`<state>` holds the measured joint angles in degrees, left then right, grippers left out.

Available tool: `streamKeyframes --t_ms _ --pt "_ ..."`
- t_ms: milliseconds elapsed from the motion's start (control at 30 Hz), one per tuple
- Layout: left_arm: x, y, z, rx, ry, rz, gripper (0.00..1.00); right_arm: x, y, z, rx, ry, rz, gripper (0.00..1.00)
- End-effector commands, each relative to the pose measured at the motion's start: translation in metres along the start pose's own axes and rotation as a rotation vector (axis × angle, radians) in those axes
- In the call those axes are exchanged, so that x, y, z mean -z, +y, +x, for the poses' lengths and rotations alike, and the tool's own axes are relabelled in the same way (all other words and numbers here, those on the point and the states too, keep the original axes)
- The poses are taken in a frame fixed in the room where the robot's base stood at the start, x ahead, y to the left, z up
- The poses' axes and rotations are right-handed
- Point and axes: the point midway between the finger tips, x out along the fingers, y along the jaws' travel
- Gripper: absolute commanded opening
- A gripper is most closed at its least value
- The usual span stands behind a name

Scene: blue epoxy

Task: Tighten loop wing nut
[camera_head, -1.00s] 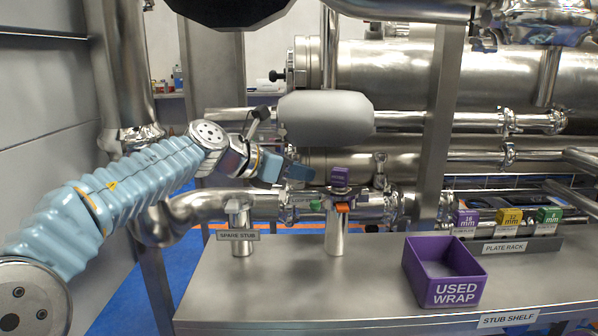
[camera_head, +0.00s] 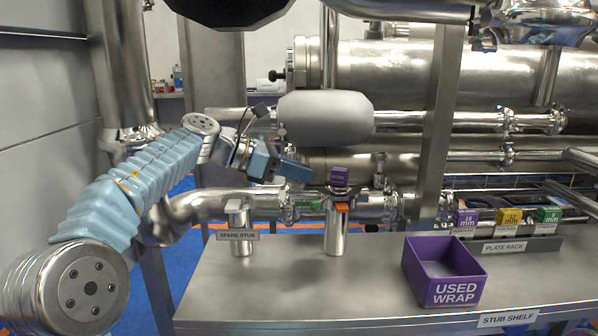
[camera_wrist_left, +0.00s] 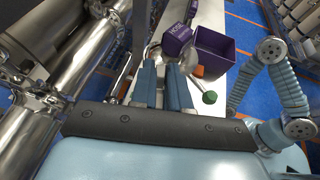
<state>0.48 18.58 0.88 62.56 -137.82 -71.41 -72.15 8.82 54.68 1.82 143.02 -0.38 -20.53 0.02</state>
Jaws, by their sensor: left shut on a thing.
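My left gripper (camera_head: 310,177) reaches in from the left, its blue fingers slanting down to the right, just left of the top of the middle stub (camera_head: 338,235). In the left wrist view both fingers (camera_wrist_left: 161,72) are close together, shut on a small metal piece that seems to be the loop wing nut; the fingers mostly hide it. A green knob (camera_wrist_left: 209,97) and an orange part (camera_wrist_left: 198,71) sit beside the fingers. My right gripper is not in view.
The spare stub (camera_head: 239,215) stands to the left. A purple used-wrap bin (camera_head: 425,287) sits front right on the shelf, with the plate rack (camera_head: 510,246) behind it. Steel pipes (camera_head: 410,120) run close behind. The front left of the shelf is clear.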

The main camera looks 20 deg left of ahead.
Motion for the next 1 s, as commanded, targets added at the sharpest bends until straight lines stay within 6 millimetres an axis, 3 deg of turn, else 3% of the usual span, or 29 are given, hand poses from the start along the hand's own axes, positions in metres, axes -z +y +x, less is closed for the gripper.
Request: streamKeyframes --t_ms 300,833,867,967,1000 --pt "0.0 0.0006 0.0001 0.121 0.0 0.051 0.0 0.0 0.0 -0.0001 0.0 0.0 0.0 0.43" --pt "-0.0001 0.0002 -0.0002 0.144 0.0 0.06 0.0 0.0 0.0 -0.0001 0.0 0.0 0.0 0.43" --pt "-0.0001 0.0002 -0.0002 0.144 0.0 0.06 0.2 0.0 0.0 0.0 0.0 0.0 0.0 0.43" --pt "-0.0001 0.0002 -0.0002 0.144 0.0 0.06 0.35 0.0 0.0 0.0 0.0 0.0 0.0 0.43" --pt "-0.0001 0.0001 -0.0002 0.144 0.0 0.06 0.36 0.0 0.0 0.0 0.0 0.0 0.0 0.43"
